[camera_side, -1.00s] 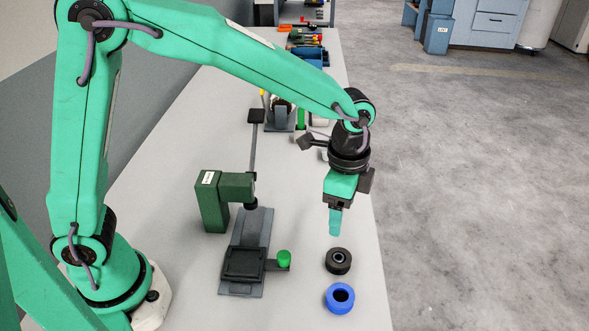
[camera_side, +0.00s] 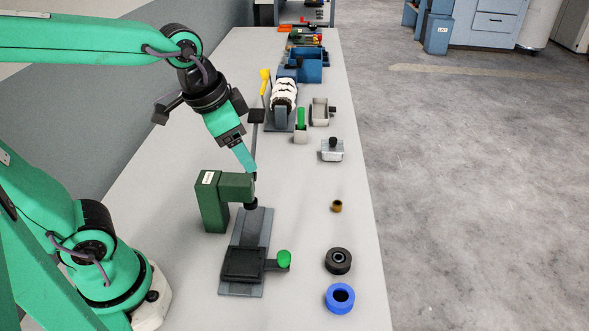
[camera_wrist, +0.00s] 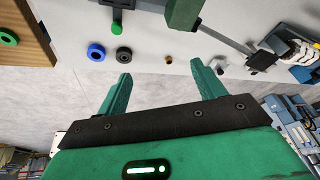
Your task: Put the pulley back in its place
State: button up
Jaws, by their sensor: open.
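A black ring-shaped wheel with a grey hub (camera_side: 338,261) lies flat near the table's right edge; it also shows in the wrist view (camera_wrist: 124,54). A blue ring (camera_side: 340,298) lies in front of it, and a small brass ring (camera_side: 336,206) lies behind it. I cannot tell for sure which is the pulley; the black wheel looks most like one. The green press (camera_side: 210,203) stands left of them, over a grey base with a dark square plate (camera_side: 243,264). My gripper (camera_side: 250,166) is open and empty, high by the press head; its spread fingers show in the wrist view (camera_wrist: 162,70).
A long lever with a black pad (camera_side: 256,116) rises behind the press. A green knob (camera_side: 283,258) sits beside the dark plate. Farther back are small metal boxes (camera_side: 332,150), a white-wound roll (camera_side: 284,93) and a blue bin (camera_side: 305,66).

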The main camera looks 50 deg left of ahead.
jog(key=s+a+n+t, duration=0.1)
jog(key=s+a+n, duration=0.2)
jog(key=s, duration=0.2)
jog(key=shift+s+a+n+t+y, duration=0.3)
jog(key=shift+a+n, duration=0.1)
dwell(0.9)
